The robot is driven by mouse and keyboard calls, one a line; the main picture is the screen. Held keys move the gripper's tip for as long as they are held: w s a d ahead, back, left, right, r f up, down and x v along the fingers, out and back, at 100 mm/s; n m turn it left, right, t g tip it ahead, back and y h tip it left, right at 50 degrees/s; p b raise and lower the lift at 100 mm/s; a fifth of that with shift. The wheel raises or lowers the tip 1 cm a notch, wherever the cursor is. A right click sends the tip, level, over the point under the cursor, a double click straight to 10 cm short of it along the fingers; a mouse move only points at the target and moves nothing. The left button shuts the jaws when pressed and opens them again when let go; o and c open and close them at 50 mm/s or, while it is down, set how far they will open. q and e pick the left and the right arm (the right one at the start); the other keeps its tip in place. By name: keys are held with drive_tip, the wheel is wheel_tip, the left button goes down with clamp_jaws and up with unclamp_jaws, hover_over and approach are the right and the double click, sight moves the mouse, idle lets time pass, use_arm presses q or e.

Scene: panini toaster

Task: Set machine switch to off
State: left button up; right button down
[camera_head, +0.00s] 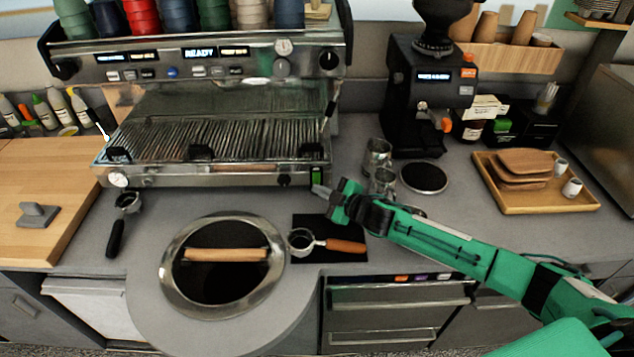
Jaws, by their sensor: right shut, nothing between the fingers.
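The espresso machine (225,178) stands at the back left of the counter, with its lit display panel across the top. Its switch (317,176) is a small green-lit rocker at the lower right corner of the front. My right gripper (322,191) comes in from the right on a green arm. It is shut and empty, its tips pointing left just below the switch. I cannot tell whether the tips touch the machine. My left gripper is not in view.
A portafilter with a wooden handle (345,245) lies on a black mat below my gripper. A round knock bin (172,273) is set in the counter. Metal cups (377,157) and a black grinder (425,100) stand right of the machine.

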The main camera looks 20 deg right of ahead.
drive_tip(key=shift+w, duration=0.1)
drive_tip(key=shift+w+d+f, duration=0.1)
drive_tip(key=shift+w, duration=0.2)
drive_tip(key=shift+w+d, duration=0.15)
drive_tip(key=shift+w, duration=0.2)
idle(1.0)
drive_tip(key=shift+s+f, duration=0.1)
drive_tip(key=shift+f, duration=0.05)
drive_tip(key=shift+s+f+p, duration=0.15)
drive_tip(key=shift+s+p, duration=0.15)
drive_tip(key=shift+s, duration=0.25)
